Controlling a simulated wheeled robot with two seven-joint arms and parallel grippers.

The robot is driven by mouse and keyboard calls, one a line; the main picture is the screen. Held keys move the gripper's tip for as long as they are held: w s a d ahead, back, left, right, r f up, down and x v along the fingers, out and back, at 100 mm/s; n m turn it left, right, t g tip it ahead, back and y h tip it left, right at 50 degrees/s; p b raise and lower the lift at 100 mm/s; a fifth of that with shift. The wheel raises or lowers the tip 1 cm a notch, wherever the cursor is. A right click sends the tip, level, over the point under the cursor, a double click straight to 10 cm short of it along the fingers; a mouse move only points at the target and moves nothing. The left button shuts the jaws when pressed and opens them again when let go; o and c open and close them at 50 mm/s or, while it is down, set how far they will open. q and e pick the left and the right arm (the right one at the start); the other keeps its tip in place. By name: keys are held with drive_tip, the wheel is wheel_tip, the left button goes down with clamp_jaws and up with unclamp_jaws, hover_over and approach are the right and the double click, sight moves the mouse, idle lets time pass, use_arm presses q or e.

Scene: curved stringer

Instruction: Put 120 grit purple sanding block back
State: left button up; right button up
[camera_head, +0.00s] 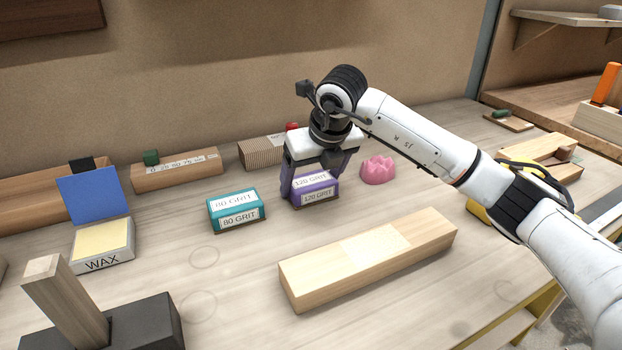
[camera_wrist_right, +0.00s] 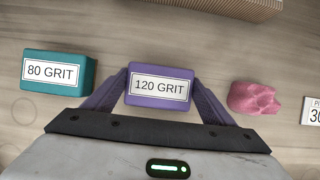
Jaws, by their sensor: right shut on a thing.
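The purple 120 grit sanding block (camera_head: 316,190) is at the table's middle, to the right of the teal 80 grit block (camera_head: 236,210). My right gripper (camera_head: 316,182) comes down from above and is shut on the purple block. In the right wrist view the purple block (camera_wrist_right: 160,86) sits between the two fingers (camera_wrist_right: 160,92), its label facing up. The block appears at or very near the table surface; I cannot tell if it touches. The teal block also shows in the right wrist view (camera_wrist_right: 58,72). My left gripper is not in view.
A pink lump (camera_head: 378,170) lies just right of the purple block. A long pale wooden piece (camera_head: 370,258) lies in front. Wooden blocks (camera_head: 178,170) line the back. Bare table lies between the teal block and the long piece.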

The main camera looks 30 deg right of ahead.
drive_tip(key=o, duration=1)
drive_tip(key=shift+s+r, duration=0.1)
drive_tip(key=shift+r, duration=0.3)
drive_tip(key=v, duration=1.1)
drive_tip(key=shift+s+p, duration=0.2)
drive_tip(key=shift+p, duration=0.1)
drive_tip(key=shift+r, duration=0.1)
